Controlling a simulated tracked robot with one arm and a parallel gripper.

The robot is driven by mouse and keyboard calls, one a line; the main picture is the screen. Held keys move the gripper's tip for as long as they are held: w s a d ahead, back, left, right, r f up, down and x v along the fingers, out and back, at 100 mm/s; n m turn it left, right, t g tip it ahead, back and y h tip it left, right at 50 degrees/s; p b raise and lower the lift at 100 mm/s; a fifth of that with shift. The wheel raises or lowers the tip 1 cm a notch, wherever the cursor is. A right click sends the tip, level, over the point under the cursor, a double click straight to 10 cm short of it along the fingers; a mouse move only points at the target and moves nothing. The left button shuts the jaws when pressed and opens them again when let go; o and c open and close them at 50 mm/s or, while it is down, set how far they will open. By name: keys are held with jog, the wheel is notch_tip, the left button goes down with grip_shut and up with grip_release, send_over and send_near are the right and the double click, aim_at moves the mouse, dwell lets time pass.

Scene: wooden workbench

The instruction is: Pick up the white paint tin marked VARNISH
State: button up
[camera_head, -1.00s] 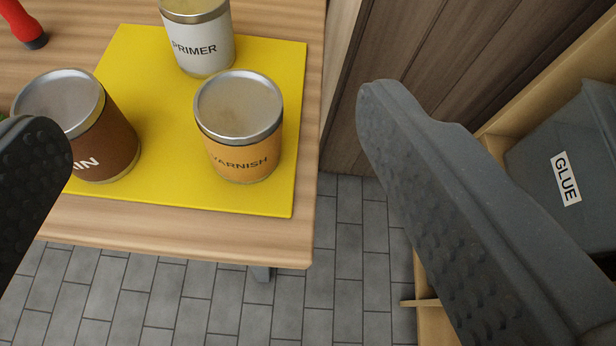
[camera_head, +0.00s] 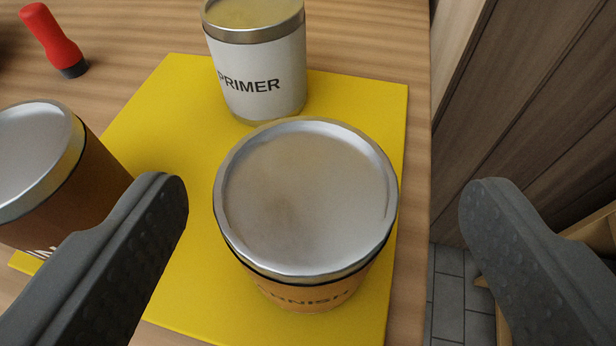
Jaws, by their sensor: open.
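The tin marked VARNISH (camera_head: 318,293) is orange, not white, with a silver lid. It stands upright on a yellow mat (camera_head: 172,120). A white tin marked PRIMER (camera_head: 262,75) stands behind it on the mat. No white tin marked VARNISH shows. My gripper (camera_head: 325,190) is open and empty. Its left finger is left of the orange tin and its right finger is to the right, both apart from it in the picture.
A brown tin (camera_head: 85,190) stands at the left, close to my left finger. The bench's right edge is near, with floor and a wooden panel beyond.

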aim_at(308, 165)
jog(key=w, duration=0.1)
jog(key=w+f+b, duration=0.1)
jog(key=w+f, duration=0.1)
jog(key=shift+w+a+f, duration=0.15)
jog(key=shift+w+a, duration=0.1)
jog(key=shift+w, duration=0.05)
jog(key=shift+w+d+f+b, duration=0.15)
jog(key=shift+w+b, duration=0.15)
jog(key=shift+w, duration=0.3)
jog(key=c, duration=1.2)
